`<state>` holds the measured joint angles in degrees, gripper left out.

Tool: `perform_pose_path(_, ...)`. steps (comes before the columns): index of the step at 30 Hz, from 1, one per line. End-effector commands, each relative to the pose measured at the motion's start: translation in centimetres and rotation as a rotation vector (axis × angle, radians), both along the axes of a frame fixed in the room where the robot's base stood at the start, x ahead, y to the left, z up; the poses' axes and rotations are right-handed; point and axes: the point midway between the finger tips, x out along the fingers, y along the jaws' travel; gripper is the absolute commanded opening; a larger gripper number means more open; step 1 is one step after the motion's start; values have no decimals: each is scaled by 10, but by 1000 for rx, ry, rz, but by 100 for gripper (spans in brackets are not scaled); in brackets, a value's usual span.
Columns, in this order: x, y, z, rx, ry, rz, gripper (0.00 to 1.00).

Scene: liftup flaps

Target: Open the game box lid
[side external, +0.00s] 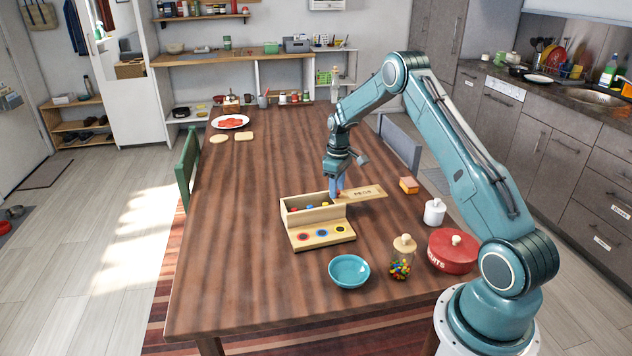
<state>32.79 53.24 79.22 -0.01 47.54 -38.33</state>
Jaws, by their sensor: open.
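The wooden game box (312,220) stands on the table in front of my arm. Its top is uncovered over much of its length, and several coloured pieces show inside. A flat wooden panel with dark lettering, seemingly the lid (368,192), sticks out to the right of the box at top height. My gripper (336,192) is open, pointing down at the box's right end beside the lid. Its fingertips are small here, and I cannot tell whether they touch the lid.
On the table (240,270), a turquoise bowl (349,271), a glass jar of sweets (402,258), a red tin (453,250), a white jar (434,212) and a sponge (409,185) stand near or right of the box. A plate (230,122) lies far left. The table's left side is clear.

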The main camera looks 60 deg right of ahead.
Motion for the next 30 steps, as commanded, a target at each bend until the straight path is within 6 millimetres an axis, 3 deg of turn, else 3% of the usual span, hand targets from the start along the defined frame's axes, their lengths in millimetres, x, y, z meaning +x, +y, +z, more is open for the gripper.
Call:
perform_pose_path(8,1,0,23,-2,-3,0,41)
perform_pose_path(24,0,0,110,-3,-3,0,41)
perform_pose_path(30,0,0,130,-2,-3,0,41)
